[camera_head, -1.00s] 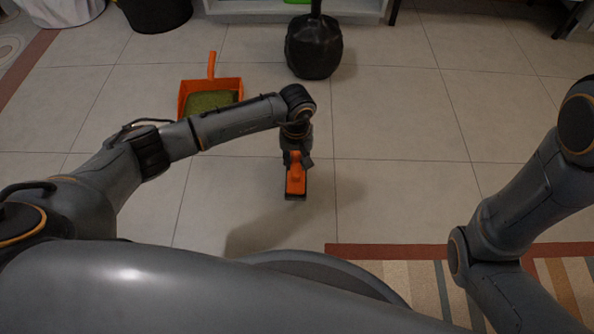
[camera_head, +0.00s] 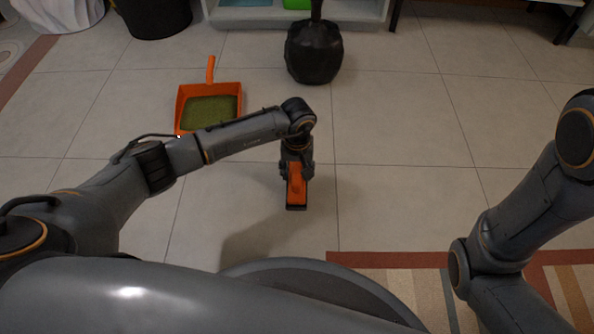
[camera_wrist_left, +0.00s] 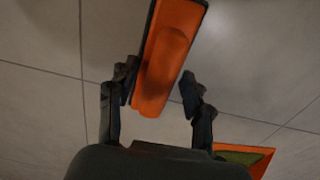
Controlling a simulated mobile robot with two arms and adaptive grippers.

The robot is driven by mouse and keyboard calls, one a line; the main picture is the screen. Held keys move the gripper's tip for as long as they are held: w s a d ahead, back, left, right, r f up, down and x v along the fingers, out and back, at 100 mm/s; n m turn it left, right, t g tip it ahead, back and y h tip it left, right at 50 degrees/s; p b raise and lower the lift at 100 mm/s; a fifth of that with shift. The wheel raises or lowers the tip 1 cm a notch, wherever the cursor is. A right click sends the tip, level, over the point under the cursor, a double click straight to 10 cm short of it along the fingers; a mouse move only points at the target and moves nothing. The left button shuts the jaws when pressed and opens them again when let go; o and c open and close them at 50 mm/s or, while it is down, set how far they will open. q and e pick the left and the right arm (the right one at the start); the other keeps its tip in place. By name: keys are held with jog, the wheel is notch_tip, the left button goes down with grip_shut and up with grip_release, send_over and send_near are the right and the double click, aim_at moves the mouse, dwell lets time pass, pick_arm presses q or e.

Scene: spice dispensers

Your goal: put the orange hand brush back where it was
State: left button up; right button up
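The orange hand brush (camera_head: 297,183) is in the middle of the floor, in front of my left gripper (camera_head: 297,172). In the left wrist view, the brush's rounded orange handle (camera_wrist_left: 165,72) points back between the two fingers of my left gripper (camera_wrist_left: 158,82). The fingers are spread, one on each side of the handle, with narrow gaps visible. The brush appears to rest on the floor; its underside is hidden. My right arm shows at the right of the head view, but its gripper is out of view.
An orange dustpan (camera_head: 240,98) with green material in it lies behind my left forearm; its corner shows in the left wrist view (camera_wrist_left: 262,165). A black rounded object (camera_head: 314,55) stands behind. A striped rug (camera_head: 400,280) lies front right. Tiled floor right of the brush is clear.

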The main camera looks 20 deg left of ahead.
aim_at(297, 171)
pick_arm(q)
notch_tip(297, 171, up, 12)
jog(key=p, duration=0.7)
jog(key=shift+r, duration=0.15)
